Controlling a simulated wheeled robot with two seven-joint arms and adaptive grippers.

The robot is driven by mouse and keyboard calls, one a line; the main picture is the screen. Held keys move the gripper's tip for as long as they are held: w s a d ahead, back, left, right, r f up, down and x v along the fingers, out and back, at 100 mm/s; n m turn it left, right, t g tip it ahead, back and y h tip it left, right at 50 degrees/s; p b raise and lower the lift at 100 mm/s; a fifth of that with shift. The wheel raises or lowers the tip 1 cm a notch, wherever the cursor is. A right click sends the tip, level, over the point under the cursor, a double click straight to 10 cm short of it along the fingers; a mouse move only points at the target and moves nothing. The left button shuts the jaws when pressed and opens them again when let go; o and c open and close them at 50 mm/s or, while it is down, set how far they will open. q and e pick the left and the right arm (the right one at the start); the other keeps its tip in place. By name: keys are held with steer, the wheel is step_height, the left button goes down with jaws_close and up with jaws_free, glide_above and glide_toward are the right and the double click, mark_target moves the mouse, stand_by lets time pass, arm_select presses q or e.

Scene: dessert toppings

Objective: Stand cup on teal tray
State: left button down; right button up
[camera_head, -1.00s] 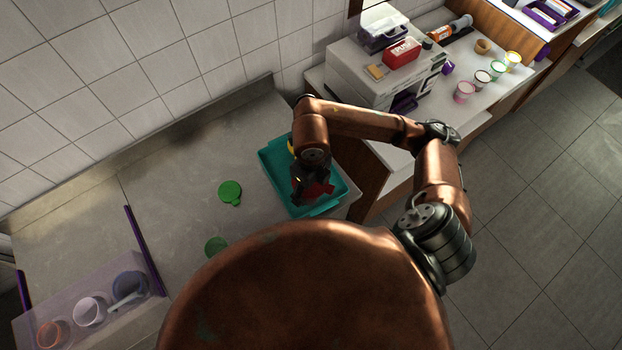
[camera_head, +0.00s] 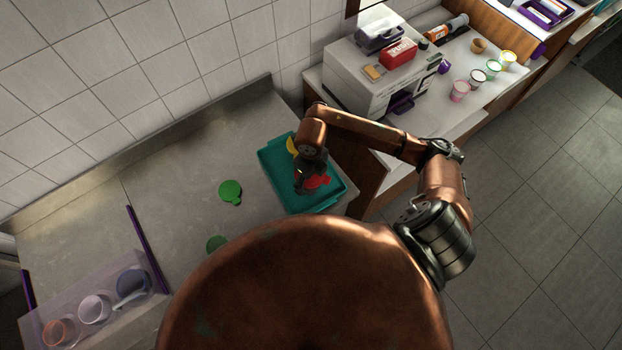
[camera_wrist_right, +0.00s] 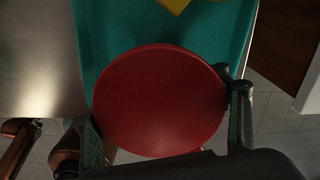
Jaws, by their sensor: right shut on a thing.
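The teal tray (camera_head: 330,203) lies at the right end of the steel counter, and its floor also shows in the right wrist view (camera_wrist_right: 110,25). My right gripper (camera_head: 303,183) is over the tray, shut on a red cup (camera_head: 318,182). In the right wrist view the cup shows as a round red face (camera_wrist_right: 160,95) between the two fingers. I cannot tell whether the cup touches the tray floor. A yellow item (camera_head: 291,146) lies at the tray's far left part, partly hidden by my arm. My left gripper is not in view.
Two green items, one (camera_head: 230,192) nearer the wall and one (camera_head: 216,244) nearer me, lie left of the tray. A clear bin (camera_head: 75,285) with several cups stands at lower left. A machine (camera_head: 350,85) stands beyond the tray.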

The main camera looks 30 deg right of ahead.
steer(key=shift+f, duration=0.1)
steer(key=o, duration=1.2)
steer(key=shift+o, duration=0.2)
steer(key=shift+r, duration=0.25)
step_height(320, 180, up, 12)
steer(key=shift+f+b, duration=0.1)
steer(key=shift+b, duration=0.8)
